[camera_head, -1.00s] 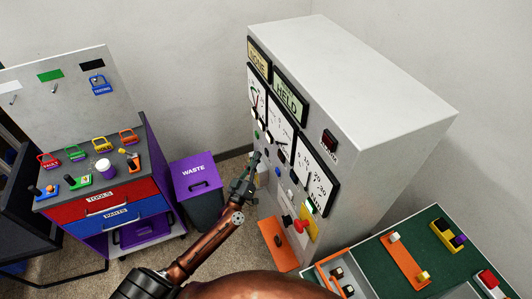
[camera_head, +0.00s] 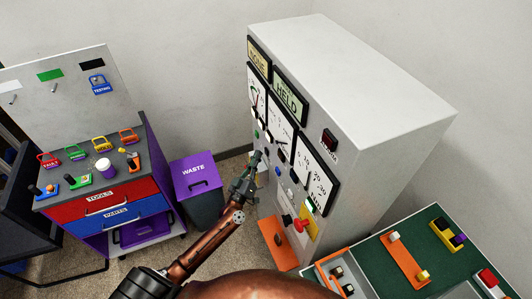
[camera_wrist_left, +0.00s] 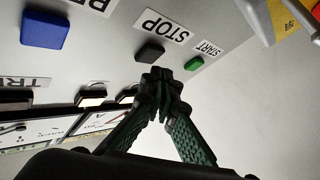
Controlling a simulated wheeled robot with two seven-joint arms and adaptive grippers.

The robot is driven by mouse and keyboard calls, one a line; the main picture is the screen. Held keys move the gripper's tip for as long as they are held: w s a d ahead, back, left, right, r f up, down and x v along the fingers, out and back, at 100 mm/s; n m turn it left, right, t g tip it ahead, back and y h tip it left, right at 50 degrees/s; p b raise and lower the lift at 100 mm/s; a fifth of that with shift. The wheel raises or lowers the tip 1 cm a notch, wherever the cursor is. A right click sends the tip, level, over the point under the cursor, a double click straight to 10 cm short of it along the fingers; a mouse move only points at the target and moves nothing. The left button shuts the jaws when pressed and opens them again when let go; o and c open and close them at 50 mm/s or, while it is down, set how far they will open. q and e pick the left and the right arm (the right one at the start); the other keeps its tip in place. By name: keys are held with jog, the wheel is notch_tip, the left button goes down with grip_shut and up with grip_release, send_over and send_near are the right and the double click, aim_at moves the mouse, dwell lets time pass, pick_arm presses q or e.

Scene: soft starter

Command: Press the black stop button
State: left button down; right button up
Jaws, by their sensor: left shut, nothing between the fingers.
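The black stop button (camera_wrist_left: 150,52) is a rounded block on the grey panel beside the STOP label (camera_wrist_left: 161,27) in the left wrist view. A green start button (camera_wrist_left: 194,63) is right of it. My left gripper (camera_wrist_left: 163,77) is shut and empty. Its fingertips show just below and right of the black button, between it and the green one; I cannot tell whether they touch the panel. In the head view my left gripper (camera_head: 258,160) is at the cabinet's front face, and I cannot make out the stop button there. My right gripper is not in view.
A blue button (camera_wrist_left: 45,30) is left on the panel. The tall grey cabinet (camera_head: 375,90) carries meters and a red knob (camera_head: 300,224). A purple waste bin (camera_head: 196,178) and a tool cart (camera_head: 150,165) stand left. A green-topped table (camera_head: 370,262) is at the lower right.

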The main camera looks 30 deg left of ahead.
pick_arm(q)
jog(key=shift+w+d, duration=0.1)
jog(key=shift+w, duration=0.05)
dwell(0.4)
jog(key=shift+w+d, duration=0.2)
dwell(0.5)
jog(key=shift+w+d+p, duration=0.3)
jog(key=shift+w+p, duration=0.05)
jog(key=shift+p, duration=0.05)
dwell(0.3)
jog(key=shift+s+a, duration=0.6)
jog(key=shift+s, duration=0.05)
jog(key=shift+s, duration=0.1)
